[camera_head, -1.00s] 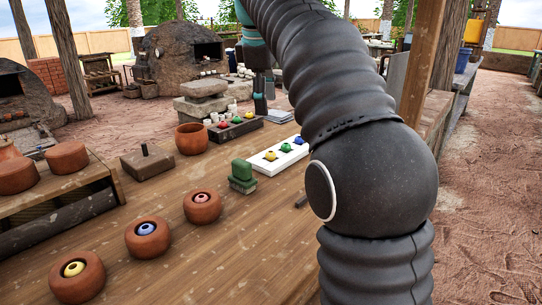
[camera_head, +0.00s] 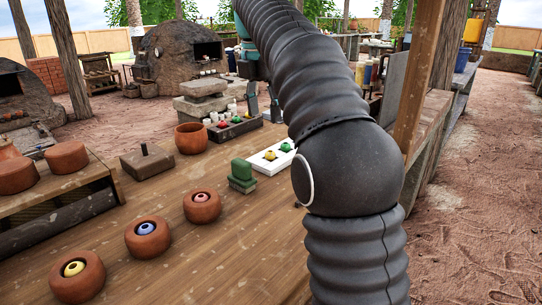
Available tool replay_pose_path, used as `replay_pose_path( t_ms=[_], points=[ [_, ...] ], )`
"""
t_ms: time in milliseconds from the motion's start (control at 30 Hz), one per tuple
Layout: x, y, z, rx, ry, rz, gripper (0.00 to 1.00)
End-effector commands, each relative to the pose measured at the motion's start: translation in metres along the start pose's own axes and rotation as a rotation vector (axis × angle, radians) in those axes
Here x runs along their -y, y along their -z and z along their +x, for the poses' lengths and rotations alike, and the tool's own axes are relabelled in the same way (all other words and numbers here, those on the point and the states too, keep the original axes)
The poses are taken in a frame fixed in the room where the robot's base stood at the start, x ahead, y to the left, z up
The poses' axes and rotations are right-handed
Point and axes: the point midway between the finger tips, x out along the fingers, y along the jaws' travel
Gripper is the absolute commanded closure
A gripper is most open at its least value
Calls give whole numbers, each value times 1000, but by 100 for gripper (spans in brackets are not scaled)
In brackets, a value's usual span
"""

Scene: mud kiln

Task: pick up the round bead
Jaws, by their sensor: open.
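Small coloured beads sit in two trays; I cannot tell which is the round one. The dark tray (camera_head: 240,132) holds a red bead (camera_head: 222,124) and a green bead (camera_head: 235,119). The white tray (camera_head: 262,168) holds a yellow bead (camera_head: 270,155) and a green bead (camera_head: 286,147); my arm hides its right end. My gripper (camera_head: 263,104) is open, fingers apart and pointing down, just behind the right end of the dark tray. It looks empty. My arm covers part of it.
Three clay pots with a yellow (camera_head: 74,268), a blue (camera_head: 146,228) and a pink ring-shaped piece (camera_head: 201,197) stand on the wooden table (camera_head: 215,255). A green brush (camera_head: 242,176), an empty clay pot (camera_head: 191,138) and a block with a handle (camera_head: 148,160) stand near the trays.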

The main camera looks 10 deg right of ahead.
Motion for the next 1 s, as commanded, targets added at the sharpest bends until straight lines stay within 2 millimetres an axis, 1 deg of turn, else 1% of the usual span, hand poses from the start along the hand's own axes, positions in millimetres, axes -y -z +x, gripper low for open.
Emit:
replay_pose_path(
  t_ms=[33, 300, 567, 800, 900, 1000],
  points=[
    [0, 0, 9, -1, 2, 0, 44],
    [0, 0, 49, -1, 2, 2, 44],
    [1, -2, 64, 0, 1, 3, 44],
    [0, -6, 97, -1, 1, 3, 44],
    [0, -6, 106, 0, 0, 2, 44],
    [0, -6, 110, 0, 0, 2, 44]
  ],
)
